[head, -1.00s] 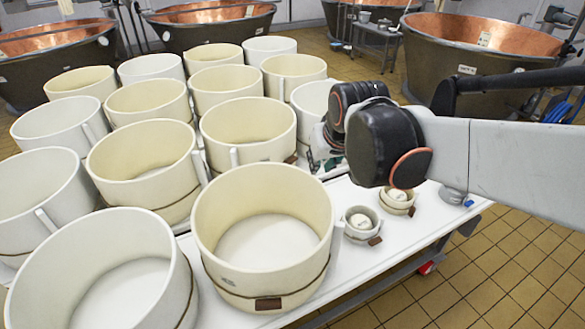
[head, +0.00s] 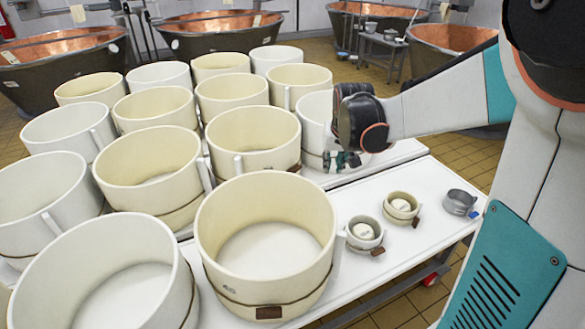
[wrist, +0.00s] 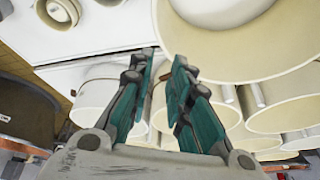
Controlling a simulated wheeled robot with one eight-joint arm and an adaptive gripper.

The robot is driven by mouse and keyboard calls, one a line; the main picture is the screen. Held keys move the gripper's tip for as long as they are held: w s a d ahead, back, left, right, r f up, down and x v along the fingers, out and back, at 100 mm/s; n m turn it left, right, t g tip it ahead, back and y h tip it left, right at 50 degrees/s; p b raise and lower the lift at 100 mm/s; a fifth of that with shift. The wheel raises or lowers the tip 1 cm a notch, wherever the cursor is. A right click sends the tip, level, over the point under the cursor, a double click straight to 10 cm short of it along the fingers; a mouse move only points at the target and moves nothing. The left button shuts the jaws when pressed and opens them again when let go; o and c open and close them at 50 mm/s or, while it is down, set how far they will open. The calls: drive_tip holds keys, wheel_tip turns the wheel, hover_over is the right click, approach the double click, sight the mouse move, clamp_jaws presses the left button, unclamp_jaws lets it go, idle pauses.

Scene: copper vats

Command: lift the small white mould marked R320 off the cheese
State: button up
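Three small moulds stand in a row on the right part of the white table. The nearest, a whitish mould (head: 364,243) with a white cheese (head: 365,231) inside, has a brown tag. A cream mould (head: 402,215) with a cheese (head: 401,205) stands behind it. A grey mould (head: 460,203) is at the far right; I see no cheese in it. No R320 marking is legible. My gripper (head: 342,160) is beside the large moulds, left of and beyond the small ones. In the wrist view its teal fingers (wrist: 163,62) are apart with nothing between them.
Large cream and white moulds crowd the left and middle of the table; one large cream mould (head: 265,240) stands just left of the small ones. Table (head: 350,280) around the small moulds is clear. Copper vats (head: 220,30) line the back.

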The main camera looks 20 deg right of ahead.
drive_tip(key=w+d+f+m+g, duration=0.2)
drive_tip(key=d+f+m, duration=0.1)
drive_tip(key=d+f, duration=0.75)
drive_tip(key=m+g+y+b, duration=0.1)
drive_tip(key=m+g+b, duration=0.1)
drive_tip(key=m, duration=0.1)
hover_over(382, 233)
wheel_tip(382, 233, down, 23)
drive_tip(key=shift+w+a+f, duration=0.1)
drive_tip(key=shift+w+a, duration=0.05)
drive_tip(key=shift+s+a+f+b, duration=0.15)
drive_tip(key=shift+f+b, duration=0.7)
drive_tip(key=shift+f, duration=0.6)
drive_tip(key=shift+s+f+b, duration=0.15)
drive_tip(key=shift+f+b, duration=0.7)
drive_tip(key=shift+f, duration=0.55)
drive_tip(key=shift+r, duration=0.1)
clamp_jaws()
